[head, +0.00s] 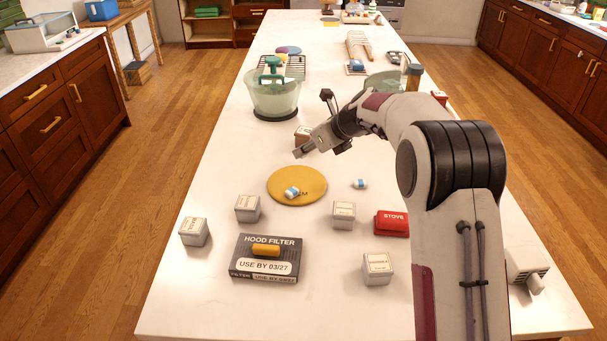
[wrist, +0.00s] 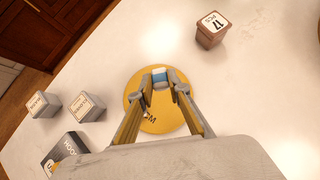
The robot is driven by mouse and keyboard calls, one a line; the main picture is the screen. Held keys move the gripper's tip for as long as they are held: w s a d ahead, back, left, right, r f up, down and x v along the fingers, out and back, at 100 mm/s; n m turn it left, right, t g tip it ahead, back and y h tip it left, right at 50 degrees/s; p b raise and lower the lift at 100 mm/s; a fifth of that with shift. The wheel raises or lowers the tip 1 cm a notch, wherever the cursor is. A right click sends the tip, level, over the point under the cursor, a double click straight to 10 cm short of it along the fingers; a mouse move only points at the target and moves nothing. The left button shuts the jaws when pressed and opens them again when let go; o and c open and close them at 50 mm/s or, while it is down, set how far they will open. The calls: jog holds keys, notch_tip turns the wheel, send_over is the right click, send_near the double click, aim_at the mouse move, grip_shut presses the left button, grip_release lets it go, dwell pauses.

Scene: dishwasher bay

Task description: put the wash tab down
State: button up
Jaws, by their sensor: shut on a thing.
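In the wrist view my gripper (wrist: 161,77) is shut on a blue-and-white wash tab (wrist: 160,75), held between its fingertips and seen against the far part of a round yellow mat (wrist: 178,122). In the head view my gripper (head: 300,153) is above the counter, just beyond the mat (head: 313,178); the held tab cannot be made out there. Another blue-and-white tab (head: 291,192) lies on the mat, beside dark lettering. A further blue-and-white tab (head: 360,184) lies on the bare counter right of the mat.
A brown box (wrist: 211,29) stands beyond the mat. Pale boxes (head: 247,208), (head: 344,214), a red box (head: 391,223) and the hood filter box (head: 266,272) stand nearer. A green bowl (head: 273,98) stands farther back. The counter left of the mat is clear.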

jog(key=shift+f, duration=1.3)
jog(key=shift+f, duration=0.1)
jog(key=shift+f, duration=2.4)
jog(key=shift+f, duration=0.15)
jog(key=o, duration=0.8)
jog(key=shift+s+d+r, duration=0.25)
jog(key=shift+d+r, duration=0.05)
jog(key=shift+r, duration=0.3)
jog(key=shift+v, duration=5.45)
